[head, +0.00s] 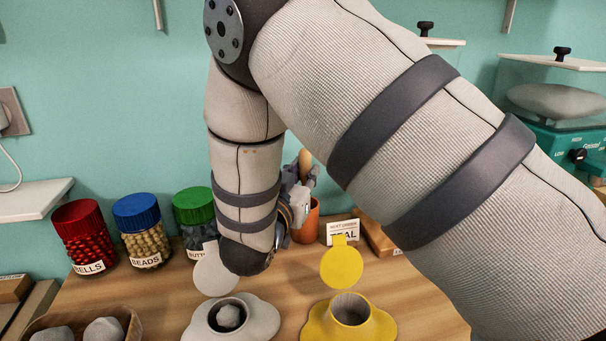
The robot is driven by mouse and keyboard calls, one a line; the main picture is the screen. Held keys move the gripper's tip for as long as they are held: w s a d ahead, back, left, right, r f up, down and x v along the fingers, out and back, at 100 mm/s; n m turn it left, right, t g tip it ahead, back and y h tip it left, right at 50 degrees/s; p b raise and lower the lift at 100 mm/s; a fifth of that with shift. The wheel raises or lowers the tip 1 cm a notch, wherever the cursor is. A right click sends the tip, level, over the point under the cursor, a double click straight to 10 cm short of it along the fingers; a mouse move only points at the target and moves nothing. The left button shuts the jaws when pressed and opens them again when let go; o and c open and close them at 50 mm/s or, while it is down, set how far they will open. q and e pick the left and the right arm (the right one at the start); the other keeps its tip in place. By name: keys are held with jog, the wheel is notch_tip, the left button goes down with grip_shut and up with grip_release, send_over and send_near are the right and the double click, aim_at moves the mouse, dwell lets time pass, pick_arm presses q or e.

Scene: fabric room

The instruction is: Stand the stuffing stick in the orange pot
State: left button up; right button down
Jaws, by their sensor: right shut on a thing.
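The orange pot (308,229) stands on the table at the back, partly hidden behind my right arm and gripper. A wooden stick top (305,158), which looks like the stuffing stick, rises roughly upright above the pot. My right gripper (300,193) is at the pot's upper left, shut on the stick. The fingers are small and mostly covered by the wrist. The stick's lower end is hidden, so I cannot tell whether it is inside the pot. My left gripper is not in view.
A grey holder (257,317) with a lump in it and a yellow holder (381,326) stand in front. Jars of bells (84,238), beads (145,232) and buttons (194,212) line the back left.

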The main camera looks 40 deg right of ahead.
jog(key=shift+f, duration=0.15)
jog(key=c, duration=1.5)
grip_release()
jog(key=shift+s+a+r, duration=0.15)
jog(key=shift+a+r, duration=0.05)
jog(key=shift+a, duration=0.1)
jog(key=shift+p+v, duration=0.3)
jog(key=shift+v, duration=5.35)
